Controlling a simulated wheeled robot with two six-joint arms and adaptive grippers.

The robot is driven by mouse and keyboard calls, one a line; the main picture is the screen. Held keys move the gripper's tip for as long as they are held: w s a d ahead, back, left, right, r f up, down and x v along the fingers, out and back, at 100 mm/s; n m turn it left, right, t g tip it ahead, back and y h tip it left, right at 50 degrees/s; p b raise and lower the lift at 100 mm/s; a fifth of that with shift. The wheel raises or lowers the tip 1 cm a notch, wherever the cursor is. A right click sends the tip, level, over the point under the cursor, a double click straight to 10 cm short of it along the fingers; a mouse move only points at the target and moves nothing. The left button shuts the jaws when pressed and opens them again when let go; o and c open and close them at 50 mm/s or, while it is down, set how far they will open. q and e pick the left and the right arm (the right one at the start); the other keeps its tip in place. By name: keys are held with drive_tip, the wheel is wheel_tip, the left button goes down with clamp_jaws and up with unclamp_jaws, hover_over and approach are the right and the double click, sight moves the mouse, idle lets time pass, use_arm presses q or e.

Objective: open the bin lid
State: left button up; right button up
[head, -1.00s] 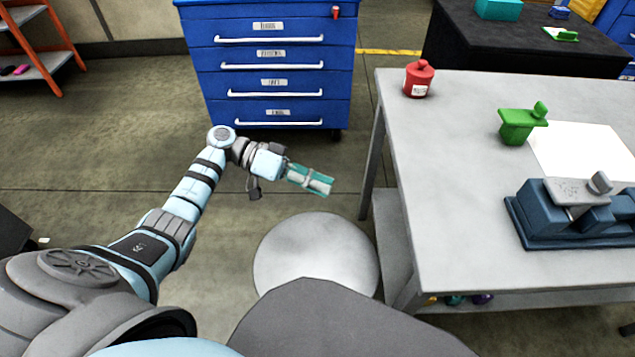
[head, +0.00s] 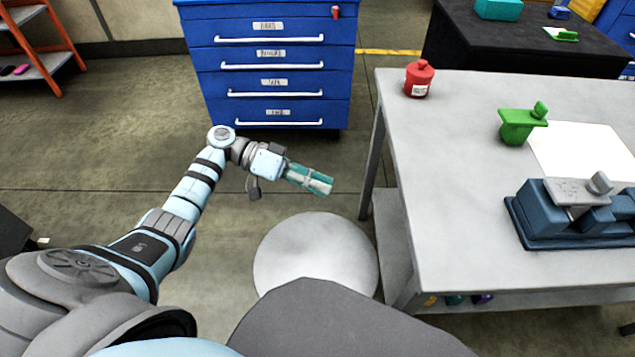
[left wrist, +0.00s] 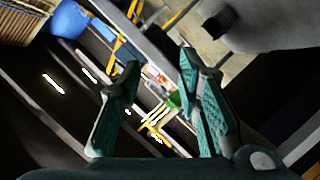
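A round, pale grey metal disc (head: 315,255), which looks like the bin's lid seen from above, is on the floor side between my body and the workbench. It looks flat and closed, but its lower edge is hidden behind the dark grey shape at the bottom of the head view. My left gripper (head: 318,182) is above and beyond the disc in the picture, apart from it. In the left wrist view my left gripper (left wrist: 160,105) has its two teal fingers spread with nothing between them. My right gripper is not in view.
A grey workbench (head: 450,250) stands to the right, close to the disc, with a red canister (head: 419,79), a green part (head: 520,124) and a blue fixture (head: 575,215) on it. A blue drawer cabinet (head: 275,105) stands beyond. The floor left of the disc is clear.

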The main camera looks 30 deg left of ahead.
use_arm(q)
drive_tip(key=v, duration=1.2)
